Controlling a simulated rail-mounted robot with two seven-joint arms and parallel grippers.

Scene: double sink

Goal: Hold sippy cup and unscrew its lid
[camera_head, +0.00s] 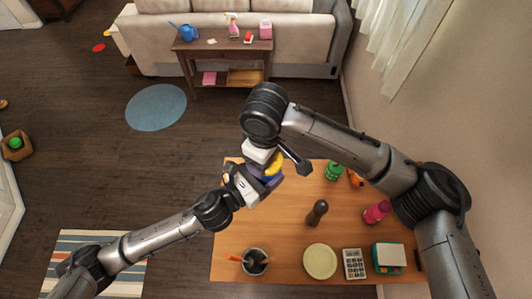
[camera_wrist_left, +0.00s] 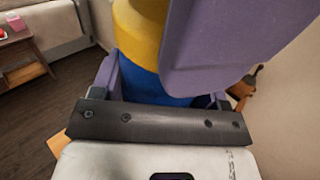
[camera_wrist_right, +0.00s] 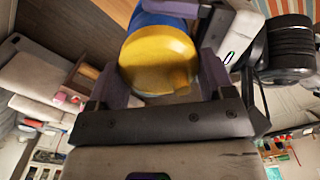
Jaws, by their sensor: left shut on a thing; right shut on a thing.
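The sippy cup has a blue body (camera_wrist_left: 158,88) and a yellow lid (camera_wrist_right: 158,60). It is held above the far left edge of the wooden table, and in the head view the lid (camera_head: 275,161) shows between my grippers. My left gripper (camera_head: 265,182) is shut on the blue body, with its purple fingers on either side. My right gripper (camera_wrist_right: 160,78) comes from the opposite side and is shut around the yellow lid. Its purple finger covers part of the cup in the left wrist view. The grippers hide most of the cup in the head view.
On the table (camera_head: 285,235) stand a dark mill (camera_head: 317,212), a green item (camera_head: 334,171), a pink bottle (camera_head: 376,212), a cream plate (camera_head: 320,262), a calculator (camera_head: 354,264), a teal box (camera_head: 389,257) and a dark pot (camera_head: 255,262). The table's left-middle part is clear.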

